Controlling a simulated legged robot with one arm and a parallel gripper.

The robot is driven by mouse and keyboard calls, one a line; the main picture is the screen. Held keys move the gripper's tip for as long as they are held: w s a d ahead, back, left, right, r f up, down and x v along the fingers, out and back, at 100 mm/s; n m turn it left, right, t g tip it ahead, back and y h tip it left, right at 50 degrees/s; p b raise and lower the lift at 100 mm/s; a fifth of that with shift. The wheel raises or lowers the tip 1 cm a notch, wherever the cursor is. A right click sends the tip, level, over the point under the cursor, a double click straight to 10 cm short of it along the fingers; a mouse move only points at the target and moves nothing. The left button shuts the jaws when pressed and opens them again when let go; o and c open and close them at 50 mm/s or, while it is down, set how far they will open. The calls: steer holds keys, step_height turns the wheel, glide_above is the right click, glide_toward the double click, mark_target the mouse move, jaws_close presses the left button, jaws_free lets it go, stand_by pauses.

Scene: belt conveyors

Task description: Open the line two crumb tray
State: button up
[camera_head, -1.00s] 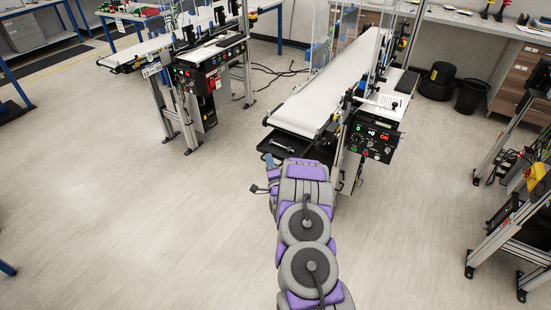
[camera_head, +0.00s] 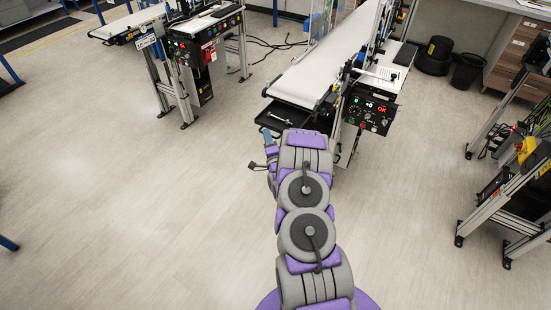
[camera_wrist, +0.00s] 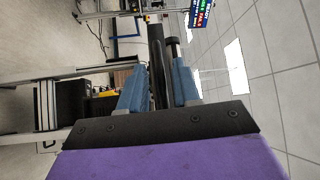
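A black crumb tray (camera_head: 290,121) sits under the front end of the right-hand white belt conveyor (camera_head: 308,80). A small silver bar, maybe its handle, shows at the tray. My gripper (camera_head: 268,139) is just below and in front of the tray's left part, largely hidden by my arm. In the wrist view the two blue fingers of my gripper (camera_wrist: 160,88) stand apart. A dark bar (camera_wrist: 157,50) shows in the gap between them, beyond or between the tips; I cannot tell whether they touch it.
A metal-framed stand (camera_head: 510,185) is at the right edge. The floor at left is clear.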

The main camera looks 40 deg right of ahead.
steer(key=d+v, duration=0.1)
steer(key=v, duration=1.3)
steer(key=shift+s+f+p, duration=0.3)
steer(key=shift+s+p, duration=0.1)
steer(key=shift+s, duration=0.15)
steer(key=shift+a, duration=0.15)
